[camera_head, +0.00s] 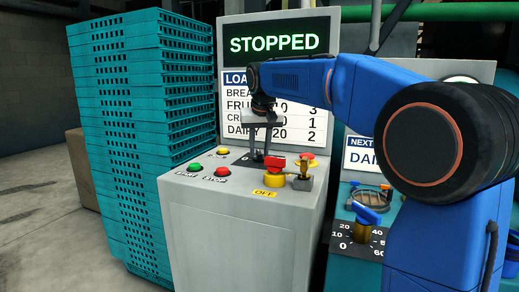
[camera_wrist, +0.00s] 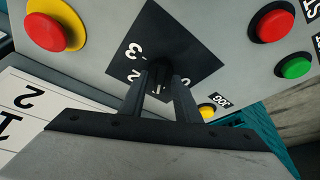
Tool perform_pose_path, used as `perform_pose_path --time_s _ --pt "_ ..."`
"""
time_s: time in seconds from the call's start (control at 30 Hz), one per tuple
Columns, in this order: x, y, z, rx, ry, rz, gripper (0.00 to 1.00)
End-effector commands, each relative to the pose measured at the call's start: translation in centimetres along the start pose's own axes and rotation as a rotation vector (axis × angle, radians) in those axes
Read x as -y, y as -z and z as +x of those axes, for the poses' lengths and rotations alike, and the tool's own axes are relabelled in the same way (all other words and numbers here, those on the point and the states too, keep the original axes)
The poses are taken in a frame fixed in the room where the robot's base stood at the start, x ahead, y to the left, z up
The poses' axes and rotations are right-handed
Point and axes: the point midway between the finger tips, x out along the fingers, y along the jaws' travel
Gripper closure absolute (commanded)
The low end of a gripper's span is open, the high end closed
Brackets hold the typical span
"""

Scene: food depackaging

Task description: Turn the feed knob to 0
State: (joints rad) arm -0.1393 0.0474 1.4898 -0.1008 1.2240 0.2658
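A black knob (camera_wrist: 158,75) sits on a square black plate (camera_wrist: 182,38) marked with numbers. In the wrist view a 3 and a 2 are to its left, a 1 is just below it and a 0 is to its lower right. My gripper (camera_wrist: 160,82) has its fingertips on either side of this knob; whether they press on it is unclear. In the head view my gripper (camera_head: 262,153) points down over the same plate (camera_head: 245,160) on the grey cabinet. The fingers hide most of the knob, and its pointer direction is not readable.
A 0–60 dial with a blue handle (camera_head: 366,213) is at right. The screen (camera_head: 280,42) reads STOPPED. Teal crates (camera_head: 150,130) stand left.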

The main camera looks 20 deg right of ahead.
Motion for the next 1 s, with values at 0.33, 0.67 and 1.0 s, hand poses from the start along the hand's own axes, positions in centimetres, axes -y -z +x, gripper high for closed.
perform_pose_path --time_s 0.33,0.67,1.0 --pt "-0.01 0.00 -0.02 0.000 0.001 -0.003 1.00" --pt "-0.20 0.01 -0.02 0.000 0.045 -0.106 1.00" --pt "-0.46 0.11 0.01 0.000 0.157 -0.378 1.00"
